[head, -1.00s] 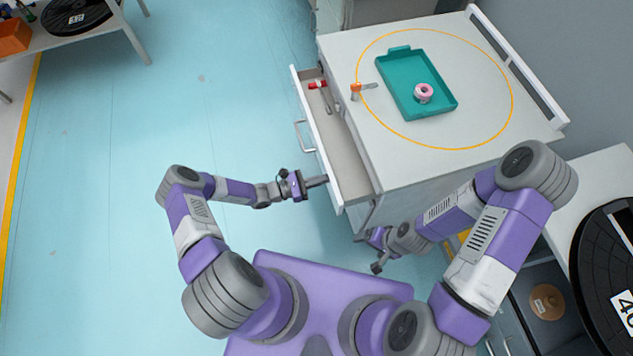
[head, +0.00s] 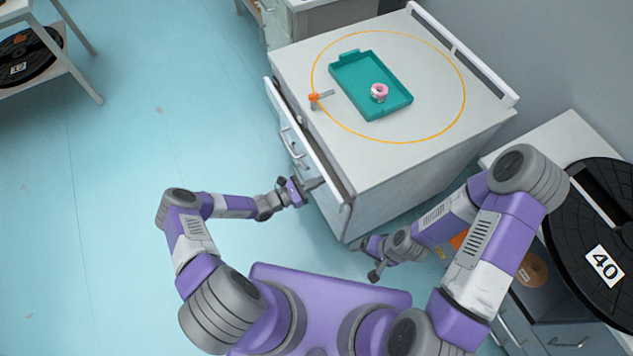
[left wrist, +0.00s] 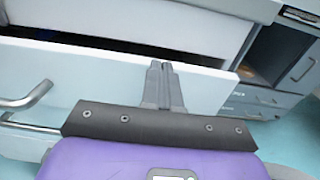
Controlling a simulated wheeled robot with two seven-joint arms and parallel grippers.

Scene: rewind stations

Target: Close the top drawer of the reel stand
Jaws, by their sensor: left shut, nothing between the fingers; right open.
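The reel stand (head: 400,178) is a white cabinet with a flat top. Its top drawer (head: 318,160) stands out only slightly, with a narrow gap behind its front. My left gripper (head: 320,183) is shut and empty, its tips at the near end of the drawer front. In the left wrist view, the shut fingers (left wrist: 163,66) overlap the top edge of the drawer front (left wrist: 95,85); the drawer handle (left wrist: 28,96) is to their left. Whether they touch the front I cannot tell. My right gripper (head: 375,272) is open and empty, low beside the stand's near corner.
A teal tray (head: 347,96) with a pink-and-white roll (head: 379,92) and an orange-handled tool (head: 315,97) lie on the stand's top. A bench with a black reel (head: 570,235) marked 40 stands at right. The floor at left is clear.

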